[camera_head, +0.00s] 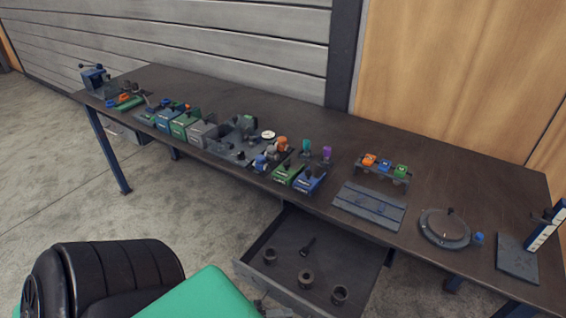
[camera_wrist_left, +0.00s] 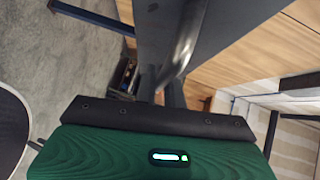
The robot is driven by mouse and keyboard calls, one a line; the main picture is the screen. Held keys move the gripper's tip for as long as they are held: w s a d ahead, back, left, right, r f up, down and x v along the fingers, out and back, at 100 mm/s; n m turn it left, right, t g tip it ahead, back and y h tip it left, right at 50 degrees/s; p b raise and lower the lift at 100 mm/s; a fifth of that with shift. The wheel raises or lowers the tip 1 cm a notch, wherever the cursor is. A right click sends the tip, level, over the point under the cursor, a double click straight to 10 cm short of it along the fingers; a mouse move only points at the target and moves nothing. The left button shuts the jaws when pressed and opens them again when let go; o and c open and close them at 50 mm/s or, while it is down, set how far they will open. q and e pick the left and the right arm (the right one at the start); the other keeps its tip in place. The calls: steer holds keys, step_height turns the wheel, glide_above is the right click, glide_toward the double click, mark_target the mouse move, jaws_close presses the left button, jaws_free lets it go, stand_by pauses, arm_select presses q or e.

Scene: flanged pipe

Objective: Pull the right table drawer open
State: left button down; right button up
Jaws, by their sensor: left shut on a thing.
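The right table drawer (camera_head: 318,232) is pulled well out from under the workbench in the head view. Its grey front panel (camera_head: 300,301) faces me. My left gripper (camera_head: 268,308) is at the outer side of the drawer front, mostly hidden behind my green arm cover. In the left wrist view a grey metal bar (camera_wrist_left: 183,50) stands before the dark panel (camera_wrist_left: 215,28), and the gripper is shut on the drawer handle. The exact finger contact is unclear. My right gripper is not in view.
The long dark workbench (camera_head: 440,170) carries several blue, green and grey boxes (camera_head: 183,124), a slotted plate (camera_head: 369,206), a round flange (camera_head: 445,228) and a small rack (camera_head: 383,170). A left drawer (camera_head: 125,133) is under the far end.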

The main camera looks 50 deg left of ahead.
arm_select(q)
steer(key=c, duration=1.5)
jaws_free()
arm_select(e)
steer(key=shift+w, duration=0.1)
arm_select(q)
steer(key=b+v, duration=0.1)
steer(key=v, duration=1.2)
steer(key=shift+s+a+b, duration=0.3)
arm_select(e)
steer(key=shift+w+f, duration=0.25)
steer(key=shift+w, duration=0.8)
